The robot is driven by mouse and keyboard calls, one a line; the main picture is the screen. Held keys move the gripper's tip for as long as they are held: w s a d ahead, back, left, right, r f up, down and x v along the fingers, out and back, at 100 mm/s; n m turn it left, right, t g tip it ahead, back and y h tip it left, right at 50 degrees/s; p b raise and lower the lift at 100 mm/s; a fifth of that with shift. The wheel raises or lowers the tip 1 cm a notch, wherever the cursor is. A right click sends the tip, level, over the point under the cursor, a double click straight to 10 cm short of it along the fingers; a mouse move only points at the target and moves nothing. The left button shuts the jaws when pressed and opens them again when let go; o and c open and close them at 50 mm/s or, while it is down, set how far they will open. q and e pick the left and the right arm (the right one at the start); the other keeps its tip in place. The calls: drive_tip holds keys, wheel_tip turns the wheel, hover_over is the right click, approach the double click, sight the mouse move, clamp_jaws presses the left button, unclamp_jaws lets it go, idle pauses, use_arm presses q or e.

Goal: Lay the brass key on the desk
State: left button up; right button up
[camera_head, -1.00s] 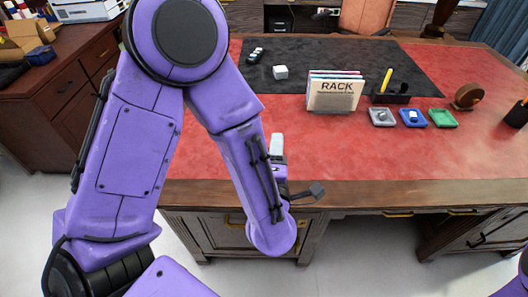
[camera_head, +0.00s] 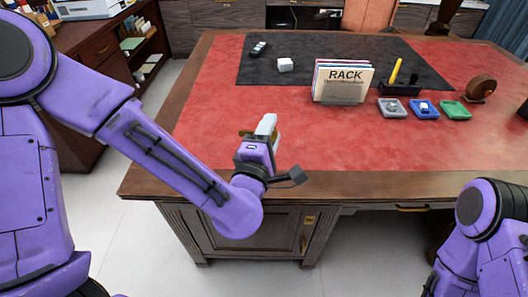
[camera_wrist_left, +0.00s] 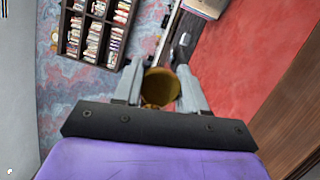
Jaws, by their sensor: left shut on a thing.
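The brass key (camera_wrist_left: 160,88) shows as a round, gold-brown piece between the fingers of my left gripper (camera_wrist_left: 159,78) in the left wrist view. In the head view my left gripper (camera_head: 266,126) is shut on it, over the front part of the desk (camera_head: 205,125). Only a small brown bit of the key (camera_head: 245,133) shows there beside the fingers. The gap between key and desk top is hard to judge. My right arm comes in at the lower right, but its gripper is out of view.
A file rack (camera_head: 340,83) stands behind and right of the left gripper. Grey (camera_head: 391,108), blue (camera_head: 424,110) and green (camera_head: 455,111) trays lie further right. The red leather left of the rack is clear.

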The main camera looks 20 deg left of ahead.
use_arm(q)
drive_tip(key=w+a+f+p, duration=0.1)
drive_tip(key=w+f, duration=0.2)
drive_tip(key=w+a+f+p, duration=0.1)
drive_tip(key=w+f, duration=0.3)
drive_tip(key=w+a+f, duration=0.1)
drive_tip(key=w+f, duration=0.3)
drive_tip(key=shift+w+a+f+p, duration=0.1)
drive_tip(key=shift+w+f+p, duration=0.1)
drive_tip(key=shift+p, duration=0.2)
drive_tip(key=shift+w+f, duration=0.1)
drive_tip(key=shift+f, duration=0.3)
use_arm(e)
drive_tip(key=shift+r, duration=0.45)
